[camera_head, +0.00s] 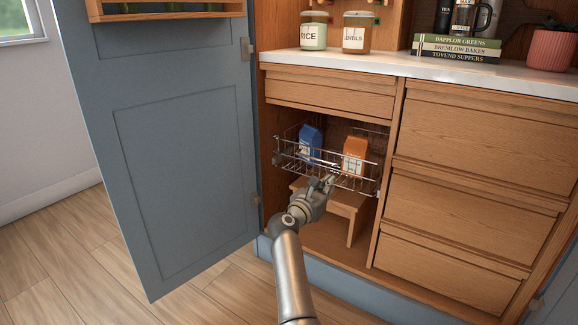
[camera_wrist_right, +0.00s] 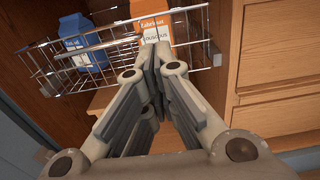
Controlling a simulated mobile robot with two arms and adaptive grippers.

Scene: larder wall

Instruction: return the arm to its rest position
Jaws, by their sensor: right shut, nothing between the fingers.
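My right gripper (camera_head: 328,182) is shut and empty at the front of a wire basket (camera_head: 357,184) in the open cupboard. In the right wrist view its fingertips (camera_wrist_right: 154,52) overlap the basket's front wires; I cannot tell whether they touch. A blue carton (camera_head: 310,142) stands at the left in the basket and an orange carton (camera_head: 355,155) at the right. Both cartons also show in the right wrist view, the blue one (camera_wrist_right: 75,30) at left and the orange one (camera_wrist_right: 150,20) behind the fingertips. My left gripper is not in view.
A blue door (camera_head: 170,170) stands open at left. A wooden step stool (camera_head: 345,205) is under the basket. Closed drawers (camera_head: 455,210) are at right. The counter (camera_head: 400,68) above holds jars (camera_head: 313,35), books (camera_head: 455,48) and a pink pot (camera_head: 550,50). Floor at lower left is clear.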

